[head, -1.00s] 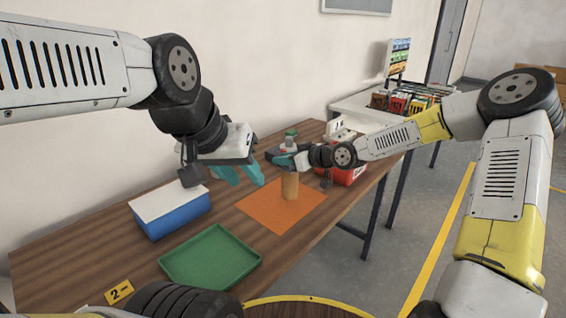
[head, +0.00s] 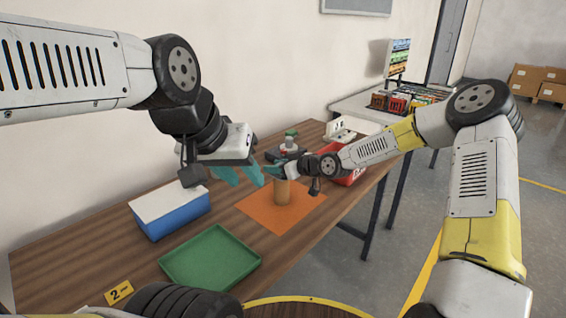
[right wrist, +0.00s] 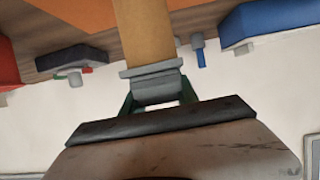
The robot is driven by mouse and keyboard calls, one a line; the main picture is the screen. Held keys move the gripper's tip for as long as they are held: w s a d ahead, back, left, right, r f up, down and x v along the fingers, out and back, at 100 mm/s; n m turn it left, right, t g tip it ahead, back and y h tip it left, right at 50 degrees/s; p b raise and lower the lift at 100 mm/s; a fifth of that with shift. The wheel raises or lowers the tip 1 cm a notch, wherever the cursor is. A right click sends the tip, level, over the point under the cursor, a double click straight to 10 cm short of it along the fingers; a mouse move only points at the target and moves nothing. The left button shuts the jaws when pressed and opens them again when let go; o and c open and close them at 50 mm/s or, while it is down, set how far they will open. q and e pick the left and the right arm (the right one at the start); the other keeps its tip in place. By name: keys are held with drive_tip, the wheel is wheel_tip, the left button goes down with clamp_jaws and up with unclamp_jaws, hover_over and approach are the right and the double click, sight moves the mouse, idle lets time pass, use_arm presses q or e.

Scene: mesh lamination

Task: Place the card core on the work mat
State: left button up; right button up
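The card core (head: 283,193) is a tan upright cylinder over the orange work mat (head: 258,217) in the head view. I cannot tell whether its base touches the mat. My right gripper (head: 278,170) is at the core's upper end and shut on it. In the right wrist view the core (right wrist: 148,35) runs up from between the fingers (right wrist: 153,82), with the mat (right wrist: 55,10) beyond. My left gripper (head: 239,174) is open and empty, above the table to the left of the core.
A green tray (head: 210,258) lies at the front of the wooden table, and a blue box with a white top (head: 170,212) stands behind it. A side table (head: 375,115) stands farther back.

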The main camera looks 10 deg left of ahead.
drive_tip(key=shift+o, duration=0.7)
drive_tip(key=shift+r, duration=0.15)
drive_tip(key=s+d+r+m+g+h, duration=0.1)
drive_tip(key=s+d+r+m+h, duration=0.15)
drive_tip(key=s+d+h, duration=0.6)
drive_tip(key=s+d+r+m+g+h, duration=0.1)
drive_tip(key=s+d+r, duration=0.4)
drive_tip(key=d, duration=0.8)
drive_tip(key=s+d+r+m, duration=0.3)
drive_tip(key=s+r, duration=0.2)
drive_tip(key=s, duration=0.6)
drive_tip(key=s+d+r+m, duration=0.4)
drive_tip(key=s+r, duration=0.2)
drive_tip(key=s, duration=0.5)
drive_tip(key=shift+t, duration=0.3)
